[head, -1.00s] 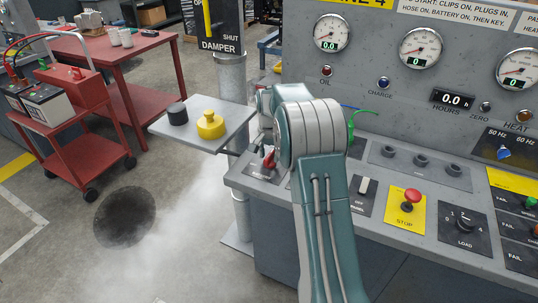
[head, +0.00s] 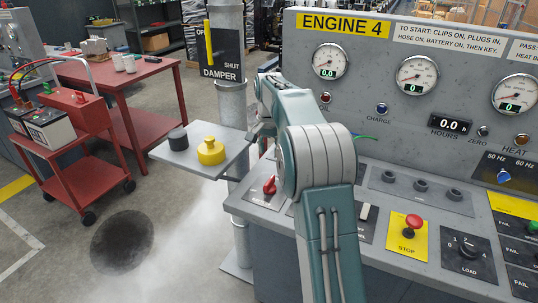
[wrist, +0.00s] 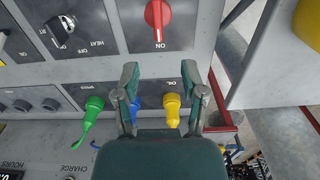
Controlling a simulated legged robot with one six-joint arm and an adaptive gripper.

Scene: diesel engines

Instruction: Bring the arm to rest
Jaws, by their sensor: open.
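My arm (head: 316,165), teal and grey, rises in front of the console in the head view and bends away to the upper left. Its end is hidden there. In the wrist view my gripper (wrist: 160,75) is open, its two fingers apart with nothing between them. Beyond it are a yellow plug (wrist: 172,108), a blue plug (wrist: 138,103) and a green plug (wrist: 93,106) on the panel, the blue and yellow partly behind the fingers. The red knob (wrist: 158,14) by the word ON is past the fingertips; it also shows in the head view (head: 269,185).
The console (head: 400,200) holds gauges, a red stop button (head: 413,221) and a load dial (head: 468,246). A small shelf (head: 205,160) with black and yellow caps juts out left, by the damper post (head: 230,100). A red cart (head: 75,165) stands on open floor further left.

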